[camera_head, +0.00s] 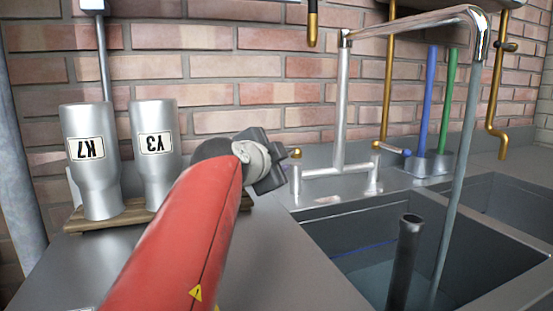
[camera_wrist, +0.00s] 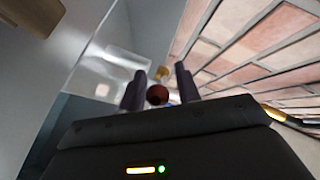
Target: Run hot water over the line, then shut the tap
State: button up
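The tap (camera_head: 342,110) has a tall bent spout, and a stream of water (camera_head: 459,150) falls from it into the near sink (camera_head: 330,225). A thin blue line (camera_head: 365,248) marks the sink's inner wall. The water in the sink (camera_head: 375,278) appears to stand below that line. The tap's left handle is partly hidden by my gripper (camera_head: 282,165); its right handle has a blue end (camera_head: 396,149). In the wrist view the red knob (camera_wrist: 157,95) sits between the fingers of my gripper (camera_wrist: 160,88), which are open with gaps on both sides.
A dark upright pipe (camera_head: 404,262) stands in the sink. Blue (camera_head: 429,100) and green (camera_head: 449,100) handles stand behind the sink. The brick wall is close behind.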

notch_tip(320, 180, up, 20)
jog(key=p, duration=0.5)
jog(key=shift+p, duration=0.3)
dwell(6.3)
